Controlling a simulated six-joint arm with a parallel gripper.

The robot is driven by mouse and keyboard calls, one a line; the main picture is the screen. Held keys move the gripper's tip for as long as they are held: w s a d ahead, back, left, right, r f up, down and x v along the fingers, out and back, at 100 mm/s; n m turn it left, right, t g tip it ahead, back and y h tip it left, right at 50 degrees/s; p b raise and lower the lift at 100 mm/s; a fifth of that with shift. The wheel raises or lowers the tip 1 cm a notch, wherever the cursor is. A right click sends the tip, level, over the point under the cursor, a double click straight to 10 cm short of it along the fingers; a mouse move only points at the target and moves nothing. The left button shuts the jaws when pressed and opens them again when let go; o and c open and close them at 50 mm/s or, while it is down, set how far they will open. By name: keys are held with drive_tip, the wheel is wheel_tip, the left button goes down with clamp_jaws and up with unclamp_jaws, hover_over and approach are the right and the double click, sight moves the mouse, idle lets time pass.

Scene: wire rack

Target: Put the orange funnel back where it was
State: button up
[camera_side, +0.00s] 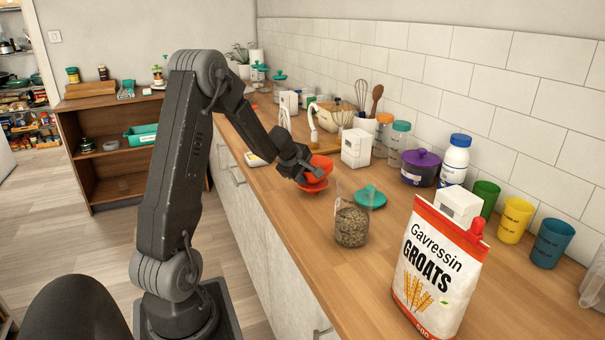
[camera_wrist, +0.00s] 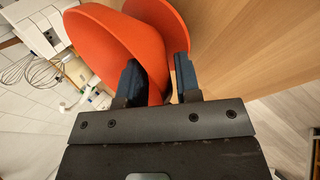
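The orange funnel (camera_side: 318,166) is at my gripper (camera_side: 303,173), low over the wooden counter in the side view. It shows as two flared orange parts, one above the other, with dark fingers at the narrower middle. In the wrist view the orange funnel (camera_wrist: 104,45) fills the upper middle, and my gripper (camera_wrist: 160,75) has a finger on each side of its narrow part. The fingers appear closed on it. Whether the lower part touches the counter is hard to tell. A clear jar of grains (camera_side: 351,226) stands in front, to the right of the funnel.
A teal lid (camera_side: 370,197) lies just behind the jar. A white box (camera_side: 356,148) stands behind the funnel. A groats bag (camera_side: 436,268) stands at the front right, with cups (camera_side: 515,220) behind it. The counter (camera_side: 290,222) left of the jar is clear.

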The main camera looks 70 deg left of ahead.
drive_tip(key=shift+r, duration=0.15)
drive_tip(key=v, duration=1.2)
drive_tip(key=s+d+r+m+h, duration=0.1)
drive_tip(key=d+r+m, duration=0.1)
drive_tip(key=d+m, duration=0.65)
drive_tip(key=d+r+m+h, duration=0.2)
drive_tip(key=d+m, duration=0.2)
drive_tip(key=d, duration=1)
drive_tip(key=s+d+m, duration=1.1)
drive_tip(key=d, duration=0.1)
drive_tip(key=shift+s+f+g, duration=0.2)
drive_tip(key=shift+g, duration=0.1)
